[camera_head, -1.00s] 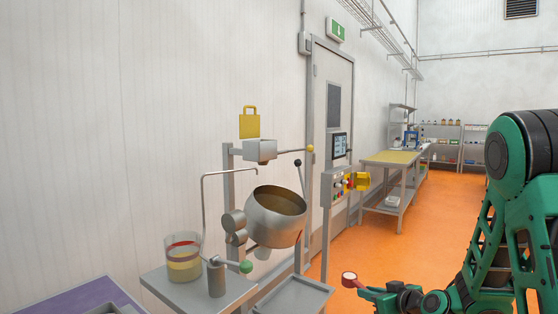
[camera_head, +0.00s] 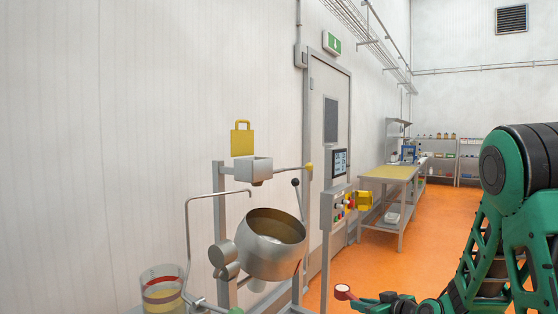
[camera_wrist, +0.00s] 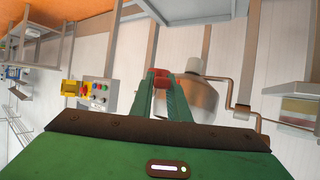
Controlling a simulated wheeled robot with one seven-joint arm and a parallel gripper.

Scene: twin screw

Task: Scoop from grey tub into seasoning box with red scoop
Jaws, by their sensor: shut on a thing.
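My gripper (camera_head: 356,299) is shut on the red scoop (camera_head: 343,292), low in the head view, right of the kettle. The scoop's bowl looks pale inside; I cannot tell if anything is in it. In the wrist view the red scoop (camera_wrist: 161,76) shows between the two green fingertips (camera_wrist: 161,86). A small grey box (camera_head: 249,168) on a post above the tilted kettle, under a yellow tag, may be the seasoning box. My gripper is apart from it, lower and to the right. No grey tub can be made out now.
A round metal kettle (camera_head: 270,245) hangs in a frame with levers and a bent pipe. A button panel (camera_head: 343,205) stands right of it. A glass jar (camera_head: 163,290) is at lower left. A yellow-topped table (camera_head: 389,173) stands farther back. Orange floor is clear at right.

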